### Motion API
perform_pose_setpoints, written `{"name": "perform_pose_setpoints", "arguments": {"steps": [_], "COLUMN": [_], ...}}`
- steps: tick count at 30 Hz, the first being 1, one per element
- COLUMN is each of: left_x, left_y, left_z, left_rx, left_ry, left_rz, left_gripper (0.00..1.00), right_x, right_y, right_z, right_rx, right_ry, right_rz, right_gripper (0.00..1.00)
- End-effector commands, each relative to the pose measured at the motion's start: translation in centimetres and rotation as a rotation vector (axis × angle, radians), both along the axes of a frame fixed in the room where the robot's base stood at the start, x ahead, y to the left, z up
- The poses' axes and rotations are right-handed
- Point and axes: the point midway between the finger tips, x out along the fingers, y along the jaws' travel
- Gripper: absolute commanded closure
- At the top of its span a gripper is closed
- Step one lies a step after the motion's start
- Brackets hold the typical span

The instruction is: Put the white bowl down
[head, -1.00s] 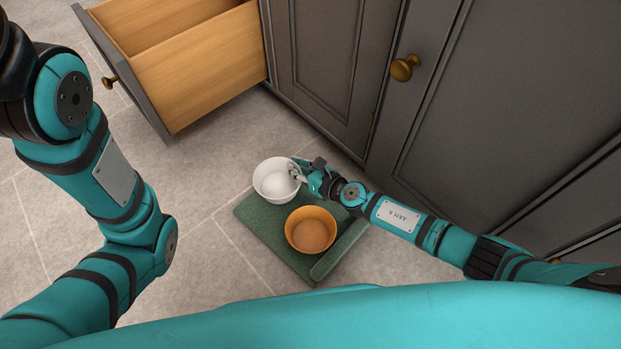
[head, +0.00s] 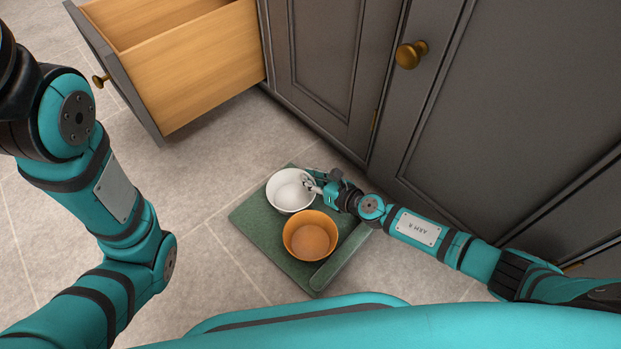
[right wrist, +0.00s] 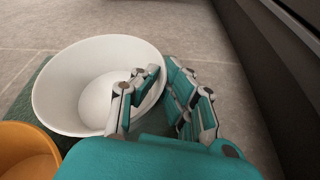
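The white bowl (head: 290,191) is upright over the far part of the green mat (head: 262,232), beside the orange bowl (head: 310,236). My right gripper (head: 314,183) is at the white bowl's right rim. In the right wrist view, the right gripper (right wrist: 162,72) has one finger inside the white bowl (right wrist: 75,80) and one outside, closed on its wall. I cannot tell whether the bowl's base touches the mat. My left arm is at the left, but its gripper is out of view.
An open wooden drawer (head: 195,70) juts out at the upper left. Dark grey cabinet doors (head: 320,65) stand behind and to the right of my right arm. The mat has a raised roll (head: 340,256) along its right edge. Tiled floor to the left is clear.

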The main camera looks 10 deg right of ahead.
Motion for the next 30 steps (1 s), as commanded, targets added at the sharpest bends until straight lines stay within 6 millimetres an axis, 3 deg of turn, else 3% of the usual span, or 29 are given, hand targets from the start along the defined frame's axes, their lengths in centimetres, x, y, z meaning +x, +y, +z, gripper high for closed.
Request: {"name": "perform_pose_setpoints", "arguments": {"steps": [1,6,16,30], "left_x": [0.0,0.0,0.0,0.0], "left_y": [0.0,0.0,0.0,0.0], "left_z": [0.0,0.0,0.5,2.3], "left_rx": [0.000,0.000,0.000,-0.001], "left_ry": [0.000,0.000,0.000,-0.001], "left_rz": [0.000,0.000,0.001,0.001], "left_gripper": [0.42,0.42,0.42,0.42], "right_x": [0.0,0.0,-0.2,-6.9], "right_y": [0.0,0.0,-0.1,-5.2], "right_z": [-0.1,-0.1,0.4,3.6], "right_rx": [-0.001,-0.001,-0.001,-0.003], "right_ry": [0.001,0.001,0.001,0.003], "right_rz": [0.000,0.000,0.000,0.001], "right_gripper": [0.91,0.71,0.71,0.71]}}
